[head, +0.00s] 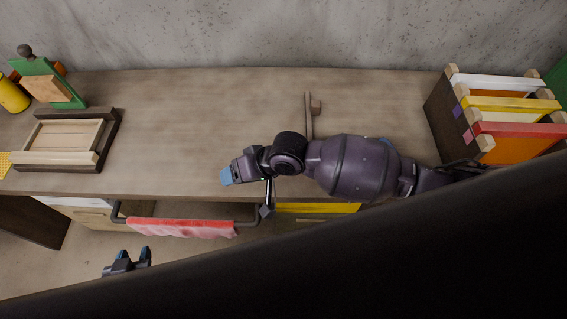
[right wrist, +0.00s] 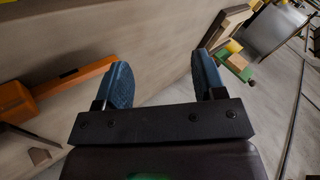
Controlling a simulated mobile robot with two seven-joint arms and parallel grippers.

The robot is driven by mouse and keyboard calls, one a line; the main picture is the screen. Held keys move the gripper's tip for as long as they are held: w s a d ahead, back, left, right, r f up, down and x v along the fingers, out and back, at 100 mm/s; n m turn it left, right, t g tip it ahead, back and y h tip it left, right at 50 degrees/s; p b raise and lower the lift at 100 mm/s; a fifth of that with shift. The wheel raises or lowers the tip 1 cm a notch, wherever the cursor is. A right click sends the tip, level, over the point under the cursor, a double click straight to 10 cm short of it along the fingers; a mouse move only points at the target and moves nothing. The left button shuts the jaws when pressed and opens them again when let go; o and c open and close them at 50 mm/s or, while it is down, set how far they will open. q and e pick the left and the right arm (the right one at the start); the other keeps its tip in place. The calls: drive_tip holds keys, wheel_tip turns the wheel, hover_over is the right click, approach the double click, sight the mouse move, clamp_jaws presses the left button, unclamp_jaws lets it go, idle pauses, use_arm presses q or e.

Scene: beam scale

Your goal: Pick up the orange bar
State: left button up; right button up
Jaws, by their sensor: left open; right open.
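In the right wrist view, a long orange bar (right wrist: 78,80) runs from the left edge towards my right gripper's left finger. It has a dark slot, and its near end is thicker. I cannot pick it out in the head view. My right gripper is open and empty (right wrist: 160,78), with the bar outside its left finger, not between the fingers. In the head view its blue tip (head: 228,176) is over the table's front edge. My left gripper (head: 132,253) is open and empty at the lower left, in front of the table; its arm is hidden.
A wooden tray (head: 112,140) and a green stand (head: 72,96) are at the table's left. A rack of coloured boards (head: 440,108) is at the right. A small wooden piece (head: 309,115) lies behind my right arm. A red cloth (head: 180,228) hangs on a front handle.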

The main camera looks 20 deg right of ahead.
drive_tip(key=w+d+r+m+g+h+b, duration=0.1)
drive_tip(key=w+d+m+g+h, duration=0.2)
drive_tip(key=d, duration=0.4)
drive_tip(key=w+d+m+h, duration=0.2)
drive_tip(key=w+d+h, duration=0.25)
drive_tip(key=d, duration=0.25)
drive_tip(key=shift+h, duration=0.35)
drive_tip(key=f, duration=0.3)
drive_tip(key=f+b, duration=0.1)
drive_tip(key=f, duration=0.1)
drive_tip(key=shift+s+d+f, duration=0.15)
drive_tip(key=shift+s+d, duration=0.1)
drive_tip(key=shift+s, duration=0.1)
drive_tip(key=shift+d+f+b, duration=0.15)
drive_tip(key=shift+f+b, duration=0.05)
drive_tip(key=shift+f, duration=1.1)
drive_tip(key=shift+d+f+b, duration=0.15)
drive_tip(key=shift+f+b, duration=0.05)
drive_tip(key=shift+f, duration=1.1)
